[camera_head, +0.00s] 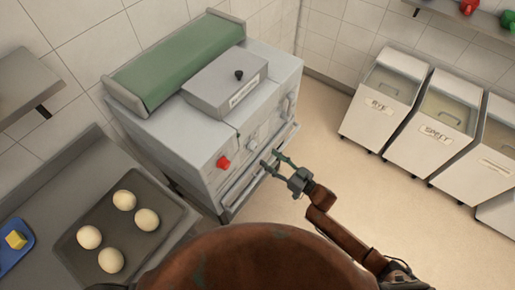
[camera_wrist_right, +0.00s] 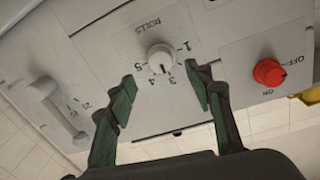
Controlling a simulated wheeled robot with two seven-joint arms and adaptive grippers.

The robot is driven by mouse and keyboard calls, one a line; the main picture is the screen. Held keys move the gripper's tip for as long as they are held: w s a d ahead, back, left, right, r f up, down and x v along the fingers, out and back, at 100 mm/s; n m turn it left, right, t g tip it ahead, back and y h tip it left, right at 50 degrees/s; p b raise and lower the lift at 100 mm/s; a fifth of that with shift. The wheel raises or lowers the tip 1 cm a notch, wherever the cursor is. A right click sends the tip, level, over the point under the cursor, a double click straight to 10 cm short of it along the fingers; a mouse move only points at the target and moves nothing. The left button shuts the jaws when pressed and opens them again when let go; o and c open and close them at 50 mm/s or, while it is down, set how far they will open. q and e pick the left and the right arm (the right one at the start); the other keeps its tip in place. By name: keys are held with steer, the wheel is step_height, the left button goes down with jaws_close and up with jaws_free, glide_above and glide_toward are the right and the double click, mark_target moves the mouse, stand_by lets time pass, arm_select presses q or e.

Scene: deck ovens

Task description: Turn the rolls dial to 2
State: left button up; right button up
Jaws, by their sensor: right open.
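The rolls dial (camera_wrist_right: 161,57) is a pale round knob under the printed word ROLLS on a grey panel, with numbers around it. Its dark pointer mark faces the lower side of the scale, near the 3; the exact setting is hard to read. The 2 cannot be made out, near my right finger. In the head view the dial (camera_head: 251,146) is on the machine's front. My right gripper (camera_head: 274,160) is open in front of it. In the right wrist view the green fingers (camera_wrist_right: 160,78) stand apart on either side of the dial, with no clear contact. My left gripper is not in view.
A red on/off knob (camera_wrist_right: 269,73) is beside the dial, and a lever (camera_wrist_right: 42,90) on the other side. The machine (camera_head: 150,130) has a green belt on top. A tray of dough balls (camera_head: 165,190) lies at left. Flour bins (camera_head: 385,95) stand right; the floor between is clear.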

mark_target(256, 148)
steer(key=x, duration=0.7)
steer(key=shift+w+a+r, duration=0.1)
steer(key=shift+w+a, duration=0.05)
steer(key=shift+a, duration=0.25)
steer(key=c, duration=1.2)
